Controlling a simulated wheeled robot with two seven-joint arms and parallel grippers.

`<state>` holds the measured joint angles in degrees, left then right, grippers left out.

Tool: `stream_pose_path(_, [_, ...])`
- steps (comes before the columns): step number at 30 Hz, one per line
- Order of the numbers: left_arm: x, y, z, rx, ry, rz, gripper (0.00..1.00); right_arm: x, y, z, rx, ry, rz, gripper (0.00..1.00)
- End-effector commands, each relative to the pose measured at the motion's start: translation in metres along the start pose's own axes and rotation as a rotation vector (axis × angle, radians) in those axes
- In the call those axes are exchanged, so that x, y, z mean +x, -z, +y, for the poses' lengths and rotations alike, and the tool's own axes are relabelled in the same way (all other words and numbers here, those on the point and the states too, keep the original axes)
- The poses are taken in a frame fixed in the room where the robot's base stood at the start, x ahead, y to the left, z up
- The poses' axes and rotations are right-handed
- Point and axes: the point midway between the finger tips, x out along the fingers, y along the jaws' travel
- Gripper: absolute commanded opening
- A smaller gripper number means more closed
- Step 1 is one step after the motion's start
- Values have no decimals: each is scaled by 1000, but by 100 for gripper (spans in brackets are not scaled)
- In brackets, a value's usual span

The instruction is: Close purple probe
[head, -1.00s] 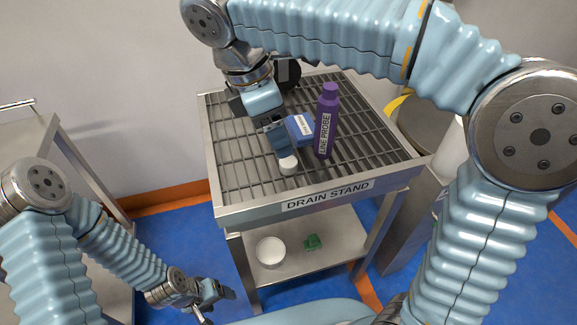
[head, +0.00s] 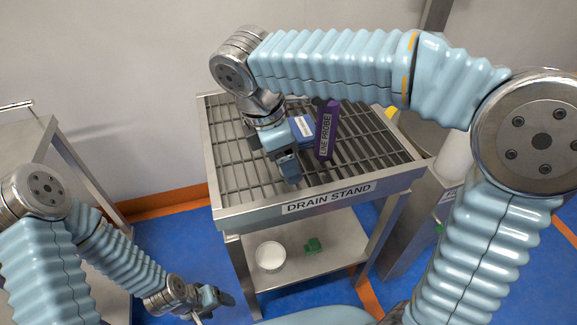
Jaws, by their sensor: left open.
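The purple probe (head: 326,135), labelled LINE PROBE, stands on the slatted top of the drain stand (head: 270,214). Its top end is partly hidden by my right arm. My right gripper (head: 290,178) points down at the slats, just left of and in front of the probe, apart from its body. Its fingers overlap in this view, so I cannot tell whether they hold anything. A small white cap seen there earlier is now hidden. My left gripper (head: 216,299) is open, low at the left, well away from the probe.
A blue labelled box (head: 301,129) stands behind the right gripper, beside the probe. A metal cart (head: 75,150) is at the left. The slats to the left are clear.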

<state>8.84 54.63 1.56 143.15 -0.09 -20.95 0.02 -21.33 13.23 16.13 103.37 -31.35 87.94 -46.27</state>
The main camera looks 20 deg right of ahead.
Motion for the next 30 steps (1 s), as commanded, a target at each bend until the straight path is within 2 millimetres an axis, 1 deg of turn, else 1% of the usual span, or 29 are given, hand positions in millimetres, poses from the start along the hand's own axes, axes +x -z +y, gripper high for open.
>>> stream_pose_path(2, [0, 0, 0, 0, 0, 0, 68, 3, 0, 0, 0, 0, 0, 66])
stream_pose_path(11, [0, 0, 0, -1, 0, 1, 68, 3, 0, 0, 0, 0, 0, 66])
stream_pose_path(14, [0, 0, 0, 0, 0, 0, 68, 3, 0, 0, 0, 0, 0, 52])
stream_pose_path(21, [0, 0, 0, 0, 0, 0, 68, 3, 0, 0, 0, 0, 0, 16])
stream_pose_path(23, [0, 0, 0, 0, 0, 0, 68, 3, 0, 0, 0, 0, 0, 7])
stream_pose_path(30, [0, 0, 0, 0, 0, 0, 68, 2, 0, 0, 0, 0, 0, 7])
